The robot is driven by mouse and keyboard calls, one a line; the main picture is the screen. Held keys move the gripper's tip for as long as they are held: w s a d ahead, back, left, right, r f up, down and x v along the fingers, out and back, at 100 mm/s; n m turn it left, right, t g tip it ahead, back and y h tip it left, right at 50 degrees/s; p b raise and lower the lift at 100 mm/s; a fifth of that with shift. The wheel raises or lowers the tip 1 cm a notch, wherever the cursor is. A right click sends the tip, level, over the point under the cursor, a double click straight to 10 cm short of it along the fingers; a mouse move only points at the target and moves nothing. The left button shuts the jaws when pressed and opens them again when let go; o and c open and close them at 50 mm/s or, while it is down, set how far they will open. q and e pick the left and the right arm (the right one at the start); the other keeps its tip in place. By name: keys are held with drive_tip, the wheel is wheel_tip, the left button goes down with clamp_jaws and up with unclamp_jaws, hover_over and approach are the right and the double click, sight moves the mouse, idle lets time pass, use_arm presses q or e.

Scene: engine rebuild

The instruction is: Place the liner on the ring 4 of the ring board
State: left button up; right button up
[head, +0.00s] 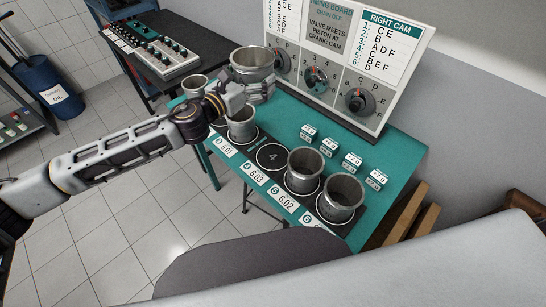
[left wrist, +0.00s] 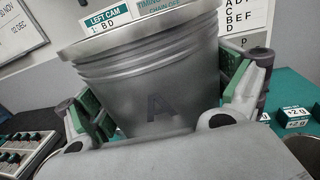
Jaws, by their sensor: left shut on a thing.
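A grey metal liner (head: 252,62) is held upright in the air by my left gripper (head: 258,88), which is shut on it. In the left wrist view the liner (left wrist: 150,75) fills the middle, marked with a dark A, with green-padded fingers on both sides. The black ring board (head: 255,141) lies on the teal table. Its ring 4 (head: 272,157) is bare, with the digit 4 showing. The held liner is above and behind ring 4, clear of the board. My right gripper is not in view.
Liners stand on the board on both sides of ring 4: one on the near right (head: 305,170), another farther right (head: 341,198), one on the left (head: 241,125). Small white weight boxes (head: 330,144) lie behind the board. The timing panel (head: 340,65) stands at the back.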

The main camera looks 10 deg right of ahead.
use_arm(q)
drive_tip(key=s+d+f+m+g+h+b, duration=0.1)
drive_tip(key=s+d+f+m+g+b, duration=0.1)
drive_tip(key=f, duration=0.5)
drive_tip(key=s+d+f+m+g+h+b, duration=0.2)
drive_tip(key=s+f+g, duration=0.1)
drive_tip(key=f, duration=0.5)
drive_tip(key=shift+f, duration=0.2)
idle(0.6)
drive_tip(key=shift+s+d, duration=0.1)
drive_tip(key=shift+f, duration=0.1)
